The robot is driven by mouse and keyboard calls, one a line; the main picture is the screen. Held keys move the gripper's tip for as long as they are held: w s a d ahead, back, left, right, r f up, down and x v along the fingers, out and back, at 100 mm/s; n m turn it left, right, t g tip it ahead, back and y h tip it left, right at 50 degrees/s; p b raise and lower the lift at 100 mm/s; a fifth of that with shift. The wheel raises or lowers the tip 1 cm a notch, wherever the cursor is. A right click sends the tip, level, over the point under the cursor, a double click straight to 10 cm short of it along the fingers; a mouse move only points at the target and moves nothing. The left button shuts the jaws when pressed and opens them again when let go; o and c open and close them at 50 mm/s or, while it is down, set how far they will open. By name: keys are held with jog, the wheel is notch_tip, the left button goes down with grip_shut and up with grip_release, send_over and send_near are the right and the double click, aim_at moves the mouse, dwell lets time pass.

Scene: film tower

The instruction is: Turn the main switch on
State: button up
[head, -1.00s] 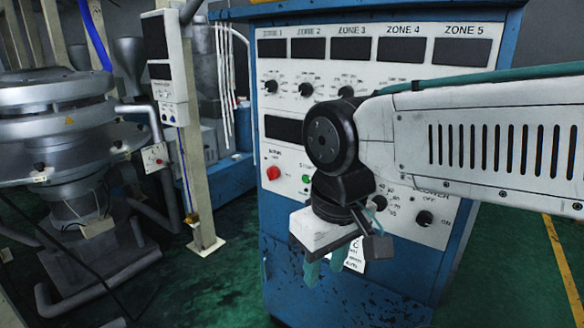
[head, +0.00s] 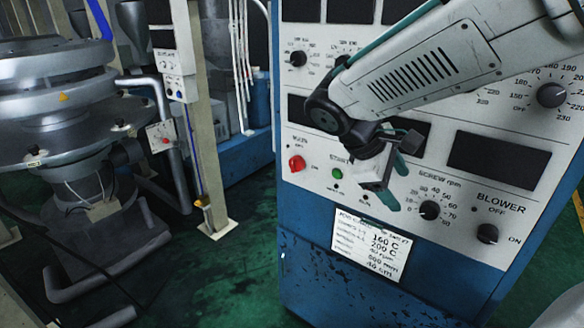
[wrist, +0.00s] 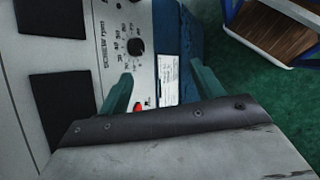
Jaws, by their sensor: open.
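A red round knob (head: 296,163) sits at the left of the white control panel (head: 312,185) in the head view, with small lettering too blurred to read surely. A green button (head: 337,173) labelled START is to its right. My gripper (head: 400,190) is open and empty in front of the panel, right of the red knob and near the screw rpm knob (head: 430,210). In the wrist view my gripper (wrist: 160,68) has its two teal fingers apart. A small red part (wrist: 138,108) shows between them; I cannot tell which control it is.
The blower knob (head: 487,233) is at the panel's lower right. A paper settings label (head: 372,246) is on the blue cabinet (head: 330,280) below. Grey machinery (head: 70,110) and a post (head: 205,130) stand at the left. Green floor (head: 240,270) lies open between.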

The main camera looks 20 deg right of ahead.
jog(key=w+f+n+h, duration=0.2)
jog(key=w+n+h, duration=0.15)
jog(key=w, duration=0.45)
jog(key=n+t+h, duration=0.3)
jog(key=n+t, duration=0.9)
jog(key=n, duration=0.4)
send_near(292, 167)
jog(key=d, duration=0.2)
jog(key=shift+n, duration=0.25)
jog(key=x, duration=0.5)
jog(key=w+x, duration=0.1)
jog(key=x, duration=0.2)
jog(key=shift+a, duration=0.35)
jog(key=shift+s, duration=0.1)
jog(key=c, duration=1)
